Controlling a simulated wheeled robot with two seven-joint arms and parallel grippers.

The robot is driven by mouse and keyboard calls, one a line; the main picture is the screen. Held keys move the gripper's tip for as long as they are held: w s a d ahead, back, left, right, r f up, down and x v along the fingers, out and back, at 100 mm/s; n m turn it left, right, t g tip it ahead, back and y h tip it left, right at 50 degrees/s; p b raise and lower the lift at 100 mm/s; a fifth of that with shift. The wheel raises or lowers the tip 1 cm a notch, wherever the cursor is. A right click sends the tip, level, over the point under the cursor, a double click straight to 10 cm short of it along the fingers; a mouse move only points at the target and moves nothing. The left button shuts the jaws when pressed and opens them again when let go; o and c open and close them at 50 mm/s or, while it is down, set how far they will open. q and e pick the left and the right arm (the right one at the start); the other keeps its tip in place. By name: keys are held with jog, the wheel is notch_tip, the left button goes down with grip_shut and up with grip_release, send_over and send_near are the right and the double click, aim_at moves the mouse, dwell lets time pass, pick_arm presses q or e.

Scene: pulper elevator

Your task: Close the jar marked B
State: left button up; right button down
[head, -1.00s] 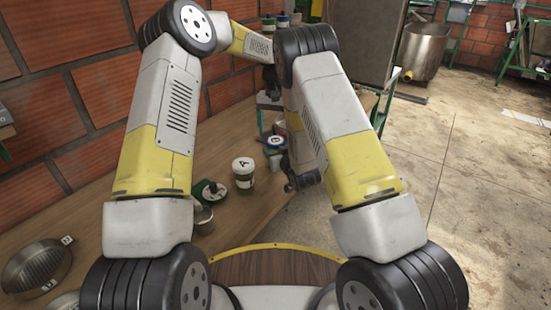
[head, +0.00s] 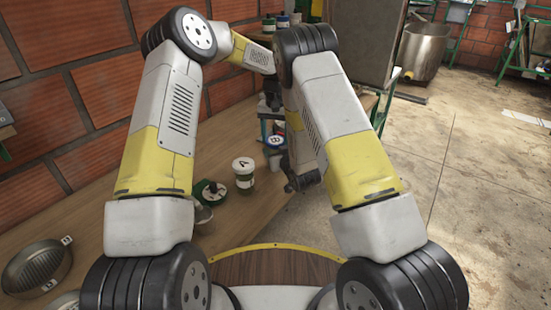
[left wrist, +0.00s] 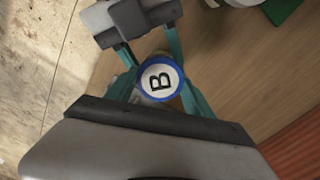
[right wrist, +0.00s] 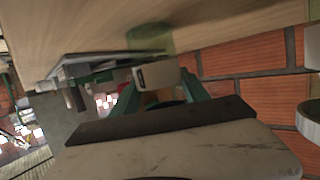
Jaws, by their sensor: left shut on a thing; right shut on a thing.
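The jar marked B (head: 276,141) has a round white lid with a blue rim and a black B. In the left wrist view the lid (left wrist: 160,78) lies between the teal fingers of my left gripper (left wrist: 158,90), which is shut on it from above. My right gripper (right wrist: 160,90) is shut on the jar's pale body (right wrist: 157,75) from the side, and it also shows beyond the lid in the left wrist view (left wrist: 148,45). In the head view my forearms partly hide both grippers. I cannot tell how tightly the lid sits.
A white-lidded jar marked A (head: 244,166) stands on the wooden table (head: 245,215) near the B jar. A metal pan (head: 37,268) lies at the lower left. A brick wall (head: 60,90) borders the table.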

pick_arm(q)
jog(key=o, duration=1.6)
jog(key=shift+o, duration=0.2)
notch_tip(320, 180, up, 12)
pick_arm(e)
jog(key=shift+c, duration=2.4)
grip_release()
jog(key=shift+s, duration=0.1)
